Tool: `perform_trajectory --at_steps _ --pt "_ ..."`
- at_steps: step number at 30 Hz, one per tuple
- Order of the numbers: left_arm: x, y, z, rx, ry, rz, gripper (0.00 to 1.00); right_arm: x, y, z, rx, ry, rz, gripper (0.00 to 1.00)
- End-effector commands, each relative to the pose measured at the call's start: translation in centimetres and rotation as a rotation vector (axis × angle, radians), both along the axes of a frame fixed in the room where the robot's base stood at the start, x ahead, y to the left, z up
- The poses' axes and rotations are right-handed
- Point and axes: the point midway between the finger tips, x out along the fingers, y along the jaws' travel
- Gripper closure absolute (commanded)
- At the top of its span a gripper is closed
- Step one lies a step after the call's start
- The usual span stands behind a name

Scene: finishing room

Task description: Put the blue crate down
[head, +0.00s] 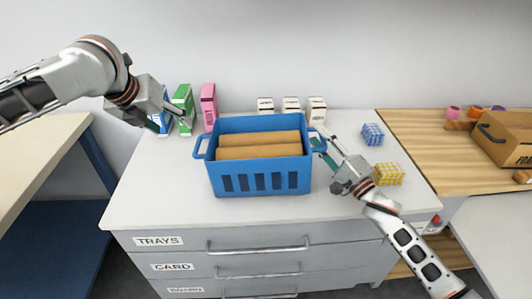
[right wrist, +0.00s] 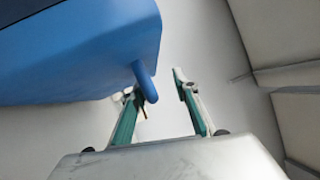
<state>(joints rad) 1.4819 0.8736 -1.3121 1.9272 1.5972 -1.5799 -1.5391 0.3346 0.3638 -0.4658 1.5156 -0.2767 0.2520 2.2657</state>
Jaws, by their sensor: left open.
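The blue crate (head: 260,184) appears to stand level on the white counter (head: 150,205), with brown rolls (head: 259,145) lying in it. Its left handle (head: 201,147) is free. My left gripper (head: 174,119) is open and empty, up and left of that handle, in front of the cartons. My right gripper (head: 323,147) is at the crate's right side. In the right wrist view its fingers (right wrist: 160,90) are spread, with the crate's blue handle (right wrist: 146,82) close to the left finger. The crate wall (right wrist: 80,55) fills the upper left there.
Green (head: 183,98) and pink (head: 208,105) cartons stand at the back left. White boxes (head: 291,104) stand behind the crate. A blue block (head: 372,134) and a yellow block (head: 388,174) are to the right. Labelled drawers (head: 258,245) are below; the counter's front left is clear.

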Motion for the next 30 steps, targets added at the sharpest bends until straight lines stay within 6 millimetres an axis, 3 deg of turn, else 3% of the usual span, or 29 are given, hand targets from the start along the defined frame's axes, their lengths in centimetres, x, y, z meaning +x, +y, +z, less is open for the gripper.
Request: perform_trajectory --at_steps 3,7,20,30 --pt "0.0 0.0 0.0 0.000 0.000 0.000 0.46 0.0 0.0 0.3 0.001 -0.004 0.000 0.73" --pt "0.0 0.0 0.0 0.000 0.000 0.000 0.46 0.0 0.0 0.3 0.001 -0.004 0.000 0.43" --pt "0.0 0.0 0.0 0.000 0.000 0.000 0.46 -0.3 -0.2 0.1 0.002 -0.002 0.002 0.43" --pt "0.0 0.0 0.0 0.000 0.000 0.000 0.46 -5.1 -3.2 -1.6 -0.002 0.002 0.000 0.43"
